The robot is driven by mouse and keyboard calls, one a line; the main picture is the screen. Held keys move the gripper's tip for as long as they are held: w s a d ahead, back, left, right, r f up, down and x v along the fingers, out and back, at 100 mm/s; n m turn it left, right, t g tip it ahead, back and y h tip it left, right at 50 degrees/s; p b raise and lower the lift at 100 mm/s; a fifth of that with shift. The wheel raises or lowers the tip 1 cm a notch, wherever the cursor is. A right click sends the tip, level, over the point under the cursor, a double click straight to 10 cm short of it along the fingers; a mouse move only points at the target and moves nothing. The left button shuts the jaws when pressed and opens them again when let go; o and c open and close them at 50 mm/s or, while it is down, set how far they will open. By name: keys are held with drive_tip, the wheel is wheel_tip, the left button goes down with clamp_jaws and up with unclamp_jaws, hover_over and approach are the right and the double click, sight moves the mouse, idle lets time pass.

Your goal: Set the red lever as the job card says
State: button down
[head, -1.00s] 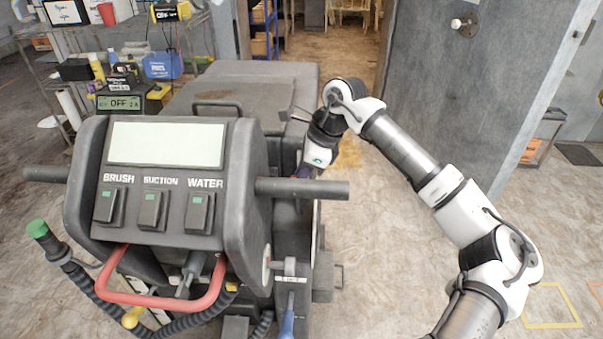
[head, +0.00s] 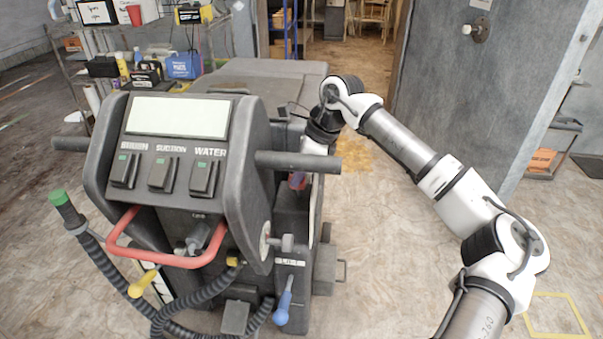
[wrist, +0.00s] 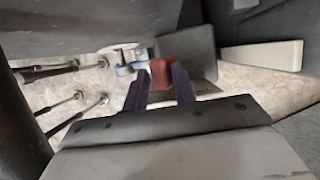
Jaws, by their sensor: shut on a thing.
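My gripper (wrist: 159,88) shows in the wrist view, with its two dark purple fingers on either side of a red block-like grip, which I take for the red lever (wrist: 161,72). The fingers are closed on it. In the head view my arm reaches behind the right handlebar of a grey floor-cleaning machine (head: 252,185), and a small red patch (head: 297,181) shows near my gripper's end. The lever's base and its setting are largely hidden. No readable job card shows in either view.
The machine's front has a red loop handle (head: 165,262), a blue lever (head: 284,303), a yellow-ended lever (head: 143,284) and a green-tipped grip (head: 58,198). A grey wall panel (head: 470,100) stands right. Floor right of the machine is mostly clear.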

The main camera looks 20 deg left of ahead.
drive_tip(key=shift+s+d+f, duration=0.15)
drive_tip(key=shift+s+f, duration=0.2)
drive_tip(key=shift+w, duration=0.1)
drive_tip(key=c, duration=1.2)
unclamp_jaws()
drive_tip(key=shift+w+f, duration=0.1)
drive_tip(key=shift+w, duration=0.05)
drive_tip(key=shift+c, duration=0.2)
drive_tip(key=shift+r, duration=0.2)
drive_tip(key=v, duration=1.3)
drive_tip(key=shift+r+b, duration=0.35)
drive_tip(key=shift+b, duration=0.05)
